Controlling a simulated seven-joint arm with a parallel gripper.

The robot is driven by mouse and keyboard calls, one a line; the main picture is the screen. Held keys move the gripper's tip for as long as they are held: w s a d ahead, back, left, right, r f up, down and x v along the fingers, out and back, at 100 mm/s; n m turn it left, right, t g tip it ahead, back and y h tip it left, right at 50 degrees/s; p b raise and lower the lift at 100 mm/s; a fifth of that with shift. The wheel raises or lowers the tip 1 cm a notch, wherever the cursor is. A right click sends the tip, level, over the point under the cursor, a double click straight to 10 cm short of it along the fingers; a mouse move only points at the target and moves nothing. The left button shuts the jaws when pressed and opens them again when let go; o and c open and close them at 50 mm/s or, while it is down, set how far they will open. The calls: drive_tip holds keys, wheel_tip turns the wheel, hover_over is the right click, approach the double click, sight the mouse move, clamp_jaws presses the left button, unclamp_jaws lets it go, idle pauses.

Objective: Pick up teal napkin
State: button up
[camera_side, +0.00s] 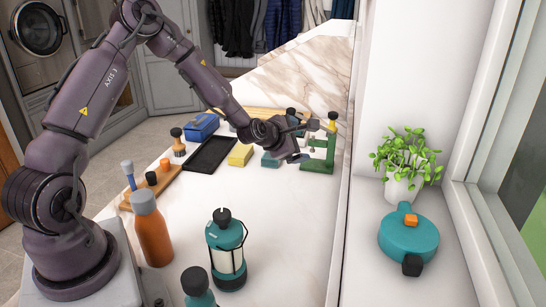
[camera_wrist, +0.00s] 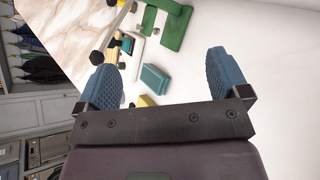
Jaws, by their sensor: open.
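The teal napkin (camera_wrist: 154,79) looks like a small folded block in the wrist view. It lies on the white counter between my fingers as seen from above, nearer the left finger. In the side view my gripper (camera_side: 300,141) hangs above the counter near the green stand. The exact height over the napkin is hard to tell.
A green stand (camera_side: 318,165) is close on the right of the napkin. A yellow block (camera_side: 240,155), a black tray (camera_side: 211,154) and a blue box (camera_side: 202,126) are to the left. A lantern (camera_side: 227,250) and an orange bottle (camera_side: 152,229) stand nearer. The counter's middle is clear.

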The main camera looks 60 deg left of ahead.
drive_tip(key=s+a+f+n+y, duration=0.1)
drive_tip(key=a+f+n+y, duration=0.1)
drive_tip(key=n, duration=0.3)
drive_tip(key=s+a+f+n+g+y, duration=0.1)
drive_tip(key=a+f+n+y, duration=0.1)
drive_tip(key=a+f+n, duration=0.3)
drive_tip(key=s+a+f+n+g+y, duration=0.1)
drive_tip(key=a+f+n, duration=0.3)
drive_tip(key=n, duration=0.1)
drive_tip(key=shift+s+f+y, duration=0.2)
drive_tip(key=shift+s+y, duration=0.15)
drive_tip(key=shift+y, duration=0.05)
drive_tip(key=x, duration=0.6)
drive_tip(key=shift+w+a+f, duration=0.2)
drive_tip(key=shift+a, duration=0.1)
drive_tip(key=shift+s+a+x, duration=0.15)
drive_tip(key=shift+x, duration=1.3)
drive_tip(key=shift+s+a+x, duration=0.1)
drive_tip(key=shift+x, duration=1.35)
drive_tip(key=shift+c, duration=0.2)
drive_tip(key=c, duration=1)
